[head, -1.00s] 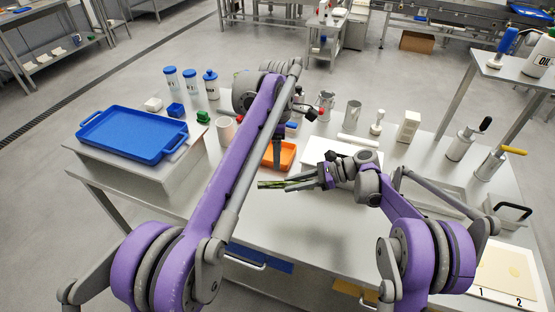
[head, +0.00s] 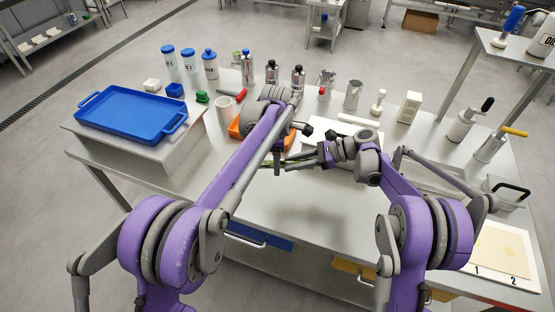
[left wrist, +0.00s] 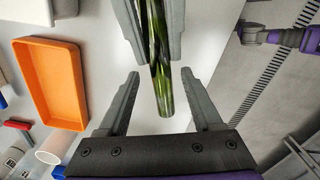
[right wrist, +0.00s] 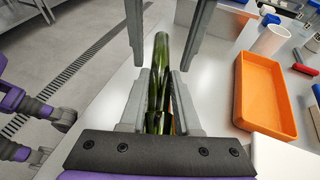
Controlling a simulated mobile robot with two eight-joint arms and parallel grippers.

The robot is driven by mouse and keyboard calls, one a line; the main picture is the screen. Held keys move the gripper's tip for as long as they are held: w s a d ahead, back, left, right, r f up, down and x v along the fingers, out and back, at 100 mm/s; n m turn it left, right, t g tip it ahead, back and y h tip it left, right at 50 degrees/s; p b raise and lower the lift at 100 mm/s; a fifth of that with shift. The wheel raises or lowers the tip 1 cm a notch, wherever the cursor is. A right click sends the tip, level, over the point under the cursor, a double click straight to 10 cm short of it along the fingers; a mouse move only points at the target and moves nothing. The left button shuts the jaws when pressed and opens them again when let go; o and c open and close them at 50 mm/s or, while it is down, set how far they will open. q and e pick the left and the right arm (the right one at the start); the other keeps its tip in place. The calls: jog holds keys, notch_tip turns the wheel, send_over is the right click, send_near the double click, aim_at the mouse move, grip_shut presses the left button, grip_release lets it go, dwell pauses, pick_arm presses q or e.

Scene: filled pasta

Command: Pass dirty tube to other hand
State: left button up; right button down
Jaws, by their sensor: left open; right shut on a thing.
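The dirty tube (right wrist: 161,70) is green and streaked, and shows in the right wrist view between the fingers of my right gripper (right wrist: 160,95). My right gripper is shut on it; it also shows in the head view (head: 290,163). In the left wrist view the tube (left wrist: 160,75) points its free end toward my left gripper (left wrist: 162,90). My left gripper is open, with its two fingers on either side of the tube's free end, apart from it. In the head view the tube is mostly hidden by my left arm.
An orange tray (left wrist: 48,80) lies on the table beside the grippers. A blue tray (head: 130,118) rests on a raised stand at the left. Several bottles and metal cans stand along the table's back. The table's front middle (head: 320,215) is clear.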

pick_arm(q)
grip_shut()
pick_arm(e)
jog(key=c, duration=0.5)
grip_release()
jog(key=shift+c, duration=0.2)
